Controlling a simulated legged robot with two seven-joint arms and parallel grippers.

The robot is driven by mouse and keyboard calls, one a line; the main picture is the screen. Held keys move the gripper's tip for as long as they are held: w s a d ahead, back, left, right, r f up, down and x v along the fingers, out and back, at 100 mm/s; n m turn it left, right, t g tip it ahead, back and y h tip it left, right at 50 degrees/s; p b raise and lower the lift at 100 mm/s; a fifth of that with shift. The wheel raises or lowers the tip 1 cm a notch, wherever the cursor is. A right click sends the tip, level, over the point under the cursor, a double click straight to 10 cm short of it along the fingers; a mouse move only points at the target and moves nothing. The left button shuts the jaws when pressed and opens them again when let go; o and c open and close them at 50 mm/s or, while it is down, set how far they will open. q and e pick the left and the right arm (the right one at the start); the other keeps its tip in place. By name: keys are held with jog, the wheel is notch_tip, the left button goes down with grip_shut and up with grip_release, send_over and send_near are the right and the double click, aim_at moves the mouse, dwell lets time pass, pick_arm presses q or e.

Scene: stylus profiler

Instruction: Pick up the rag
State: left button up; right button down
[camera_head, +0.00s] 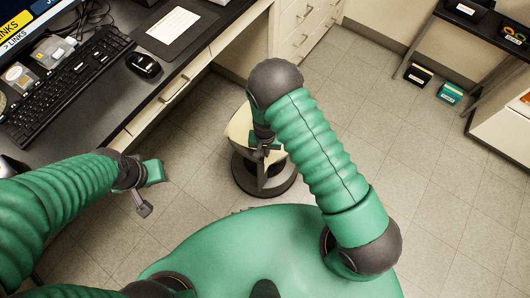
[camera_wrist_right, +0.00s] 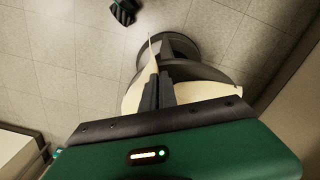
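The rag (camera_head: 239,126) is cream-coloured and sits over a round dark stool-like stand on the floor, in the middle of the head view. In the right wrist view the rag (camera_wrist_right: 224,91) spreads on both sides of the fingers and rises to a thin peak just past their tips. My right gripper (camera_head: 263,152) points down at the rag. In the wrist view its dark fingers (camera_wrist_right: 158,85) are close together with cloth pinched at them. My right arm hides part of the rag. My left gripper (camera_head: 150,192) is empty, beside the desk; its finger gap is unclear.
The round dark stand (camera_head: 264,183) has a wide base on the tiled floor. A black desk (camera_head: 128,100) with keyboard (camera_head: 62,88) and mouse (camera_head: 144,65) is at left. A shelf (camera_head: 478,38) stands at far right.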

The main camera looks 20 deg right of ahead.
notch_tip(320, 180, up, 13)
jog(key=p, duration=0.9)
jog(key=shift+r+p, duration=0.2)
jog(key=shift+p, duration=0.15)
jog(key=shift+w, duration=0.1)
